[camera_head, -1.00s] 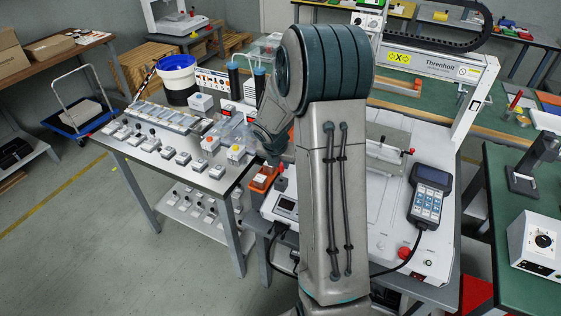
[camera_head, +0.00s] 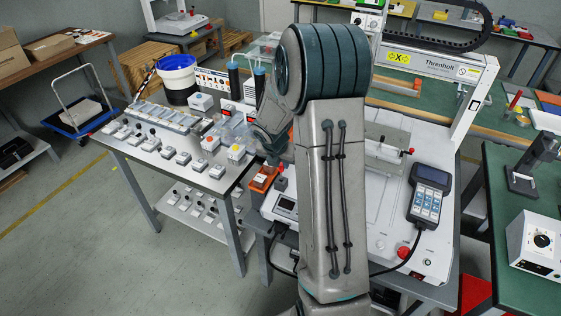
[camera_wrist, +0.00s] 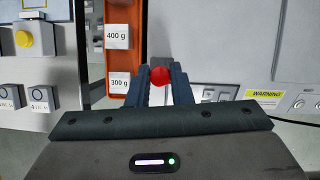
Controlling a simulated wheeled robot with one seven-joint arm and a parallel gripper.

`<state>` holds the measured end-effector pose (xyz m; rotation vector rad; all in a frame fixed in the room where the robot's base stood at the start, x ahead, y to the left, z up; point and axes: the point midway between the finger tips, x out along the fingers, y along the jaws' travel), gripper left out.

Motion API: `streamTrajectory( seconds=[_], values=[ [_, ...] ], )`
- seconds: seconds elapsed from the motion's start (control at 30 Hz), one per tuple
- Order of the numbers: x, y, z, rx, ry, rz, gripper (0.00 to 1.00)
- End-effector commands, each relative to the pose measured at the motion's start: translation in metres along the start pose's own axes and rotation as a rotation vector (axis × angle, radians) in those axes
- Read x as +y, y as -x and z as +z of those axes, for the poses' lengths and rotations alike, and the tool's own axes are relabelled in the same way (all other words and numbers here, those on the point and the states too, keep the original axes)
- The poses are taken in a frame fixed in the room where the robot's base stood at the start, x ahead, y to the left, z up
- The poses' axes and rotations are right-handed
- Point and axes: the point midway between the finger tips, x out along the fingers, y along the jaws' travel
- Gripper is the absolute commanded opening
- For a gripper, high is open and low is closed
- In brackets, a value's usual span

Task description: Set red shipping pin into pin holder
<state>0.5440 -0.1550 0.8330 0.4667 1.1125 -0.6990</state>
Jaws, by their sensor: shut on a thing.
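In the wrist view the round red head of the shipping pin (camera_wrist: 160,76) shows between the two fingertips of my gripper (camera_wrist: 161,82). The gripper is shut on it. The pin's shaft is hidden below the head, so I cannot tell whether its tip touches anything. In the head view my gripper (camera_head: 274,157) is partly hidden by my arm, just above an orange rack (camera_head: 262,180). I cannot make out the pin holder for certain; a narrow grey strip lies just beyond the fingertips in the wrist view.
In the wrist view the orange rack (camera_wrist: 118,57), labelled 400 g and 300 g, stands close left of the fingers. A white machine panel (camera_wrist: 250,45) lies to the right. A table with small button boxes (camera_head: 213,186) is left; a hand-held pendant (camera_head: 428,195) lies right.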

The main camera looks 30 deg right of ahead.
Motion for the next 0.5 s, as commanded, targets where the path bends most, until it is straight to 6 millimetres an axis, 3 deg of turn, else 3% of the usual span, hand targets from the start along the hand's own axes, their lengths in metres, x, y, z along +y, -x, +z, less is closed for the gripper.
streamTrajectory(
  seconds=[0.5],
  values=[
    [0.000, -0.011, -0.005, 0.000, 0.000, 0.000, 0.00]
  ],
)
